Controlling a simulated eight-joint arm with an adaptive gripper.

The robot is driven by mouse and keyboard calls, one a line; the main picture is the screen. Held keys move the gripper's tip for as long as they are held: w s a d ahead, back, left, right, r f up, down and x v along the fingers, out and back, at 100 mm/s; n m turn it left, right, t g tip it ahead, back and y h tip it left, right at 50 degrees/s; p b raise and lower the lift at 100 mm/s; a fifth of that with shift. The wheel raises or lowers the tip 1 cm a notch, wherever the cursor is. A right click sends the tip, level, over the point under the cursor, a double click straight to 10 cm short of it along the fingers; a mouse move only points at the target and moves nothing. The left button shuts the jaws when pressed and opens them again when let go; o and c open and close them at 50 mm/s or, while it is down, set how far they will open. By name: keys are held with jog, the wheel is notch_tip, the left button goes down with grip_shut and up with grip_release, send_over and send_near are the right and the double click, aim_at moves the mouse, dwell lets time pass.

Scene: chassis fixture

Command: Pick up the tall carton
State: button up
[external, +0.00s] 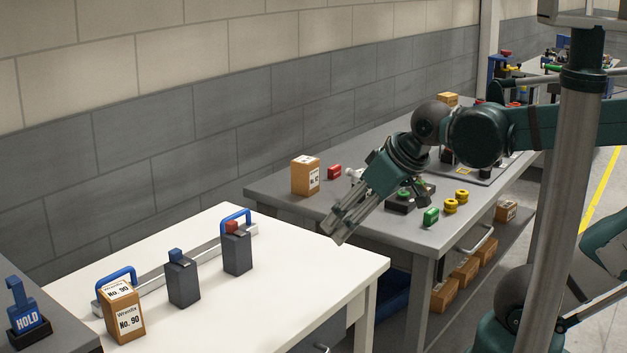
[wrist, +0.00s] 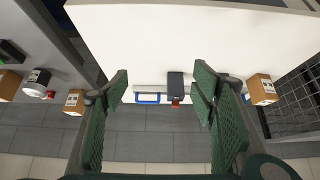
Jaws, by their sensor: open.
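A tall orange-brown carton (external: 122,312) with white "No. 90" labels stands upright at the left end of the white table. In the wrist view the carton (wrist: 262,90) shows at the right, outside my right finger. My gripper (external: 338,226) is open and empty, raised near the right end of the white table, well away from this carton. In the wrist view my open gripper (wrist: 160,85) has its fingers either side of a dark block with a red part, lower down. A similar carton (external: 304,176) stands on the grey bench.
A metal rail (external: 160,278) with blue handles lies along the back of the white table (external: 290,275). Two dark blocks, blue-topped (external: 182,281) and red-topped (external: 237,250), stand before it. A "HOLD" sign (external: 29,315) is at far left. The table's front is clear.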

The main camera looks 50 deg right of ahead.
jog(key=shift+r, duration=2.4)
jog(key=w+d+r+m+t+y, duration=0.1)
jog(key=w+d+m+y, duration=0.1)
jog(key=w+d+m, duration=0.6)
jog(key=w+d+r+m+y, duration=0.1)
jog(key=w+d+m, duration=0.4)
jog(key=w, duration=0.5)
jog(key=w+d+m+t, duration=0.2)
jog(key=w+d+m, duration=0.25)
jog(key=d, duration=0.35)
jog(key=w+d+m+t, duration=0.1)
jog(key=w+d+m, duration=0.2)
jog(key=d+m, duration=0.35)
jog(key=s+d+f+m+t+h, duration=0.15)
jog(key=d+m, duration=0.25)
jog(key=d, duration=0.8)
jog(key=s+d+m+t, duration=0.3)
jog(key=d, duration=0.8)
jog(key=s+d+f+m+t, duration=0.1)
jog(key=s+d+m+t, duration=0.2)
jog(key=d, duration=0.9)
notch_tip(320, 180, down, 12)
jog(key=m, duration=0.1)
jog(key=shift+w+a+f+g+p, duration=0.2)
jog(key=shift+a+g+p, duration=0.15)
jog(key=shift+a+p, duration=0.1)
